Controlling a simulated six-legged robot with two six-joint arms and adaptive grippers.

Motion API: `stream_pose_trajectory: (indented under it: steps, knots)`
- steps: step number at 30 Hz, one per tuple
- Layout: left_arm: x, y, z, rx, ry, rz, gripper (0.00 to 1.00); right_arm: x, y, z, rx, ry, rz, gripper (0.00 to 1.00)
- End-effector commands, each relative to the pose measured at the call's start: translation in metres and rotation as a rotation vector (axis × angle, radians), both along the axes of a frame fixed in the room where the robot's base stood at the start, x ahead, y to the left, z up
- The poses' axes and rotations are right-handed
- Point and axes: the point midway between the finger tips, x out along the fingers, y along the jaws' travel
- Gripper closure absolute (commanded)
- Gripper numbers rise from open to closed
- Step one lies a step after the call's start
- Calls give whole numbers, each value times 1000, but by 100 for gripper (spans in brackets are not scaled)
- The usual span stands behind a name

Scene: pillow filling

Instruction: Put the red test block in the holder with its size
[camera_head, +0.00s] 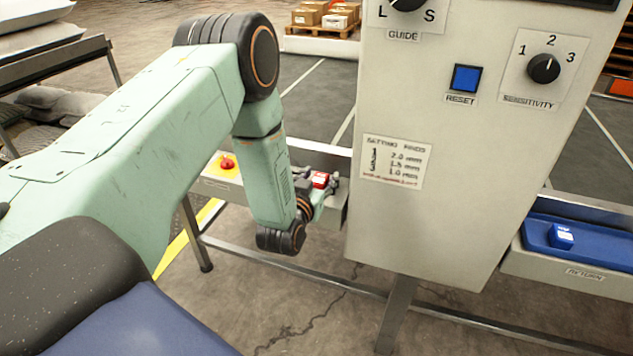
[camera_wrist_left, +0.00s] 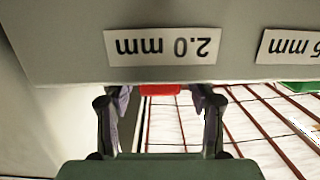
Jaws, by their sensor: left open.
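The red test block (camera_head: 320,180) shows in the head view at my left gripper (camera_head: 318,188), by the metal ledge left of the machine. In the left wrist view a strip of the red block (camera_wrist_left: 160,90) shows beyond and between the two fingers of my left gripper (camera_wrist_left: 160,105). The gripper is open. A grey holder front (camera_wrist_left: 60,45) covers most of the block there. It bears an upside-down label (camera_wrist_left: 162,47) reading 2.0 mm. I cannot tell how deep the block sits. My right gripper is in neither view.
The machine cabinet (camera_head: 455,190) stands close right of the gripper. A red button (camera_head: 227,162) on a yellow base is left of it. A blue block (camera_head: 561,236) lies in the blue return tray (camera_head: 610,252). A second label (camera_wrist_left: 288,47) and a green thing (camera_wrist_left: 296,87) show at right.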

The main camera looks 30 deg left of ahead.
Motion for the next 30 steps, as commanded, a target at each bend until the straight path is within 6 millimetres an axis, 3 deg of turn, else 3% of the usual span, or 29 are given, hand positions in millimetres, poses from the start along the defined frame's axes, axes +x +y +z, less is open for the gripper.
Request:
stream_pose_trajectory:
  steps: [5,18,27,30]
  knots:
    - [-20,-5,3,-1,6,0,45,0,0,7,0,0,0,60]
    - [-99,-26,15,-1,4,-1,45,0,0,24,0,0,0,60]
    - [-115,-30,18,-1,2,-1,45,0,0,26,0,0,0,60]
    - [-119,-35,7,-13,50,-13,45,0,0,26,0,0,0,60]
